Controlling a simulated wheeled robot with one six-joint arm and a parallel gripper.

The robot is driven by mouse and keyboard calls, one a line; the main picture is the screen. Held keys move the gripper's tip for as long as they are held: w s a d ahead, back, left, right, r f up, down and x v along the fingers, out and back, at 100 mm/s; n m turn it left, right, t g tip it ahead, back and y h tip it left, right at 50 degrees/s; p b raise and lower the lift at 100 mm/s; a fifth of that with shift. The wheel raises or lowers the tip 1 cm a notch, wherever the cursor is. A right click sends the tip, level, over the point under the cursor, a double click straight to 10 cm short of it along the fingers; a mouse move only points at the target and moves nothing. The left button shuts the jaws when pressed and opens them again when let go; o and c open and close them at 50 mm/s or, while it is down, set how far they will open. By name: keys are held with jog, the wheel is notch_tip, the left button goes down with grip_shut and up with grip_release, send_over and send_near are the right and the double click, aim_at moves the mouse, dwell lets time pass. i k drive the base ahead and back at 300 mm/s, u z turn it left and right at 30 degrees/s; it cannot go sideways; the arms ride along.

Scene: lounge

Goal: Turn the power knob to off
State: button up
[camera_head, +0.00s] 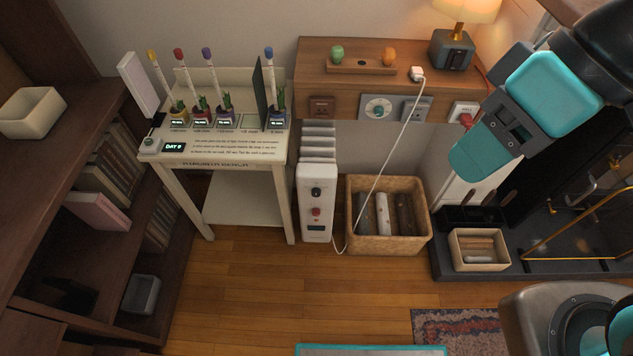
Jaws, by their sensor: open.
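A white heater (317,228) stands upright on the wood floor between the plant bench and a woven basket. Its front has a dark knob (316,192), a red knob (316,211) below it and a small dark display (316,228). No label reads clearly, so I cannot tell which is the power knob or its setting. My gripper (479,150) is at the right, at the end of my teal and black arm. It is open, well right of the heater and apart from it. Its fingertips are seen from behind and are hard to make out.
The woven basket (432,232) holds logs beside the heater. A white cable hangs in front of it from the wooden shelf (330,75). The plant bench (218,157) stands left, and a dark hearth with a small box (480,262) right. The floor in front is clear.

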aim_at(315, 192)
jog(key=z, duration=1.55)
jog(key=k, duration=0.9)
jog(key=u, duration=1.95)
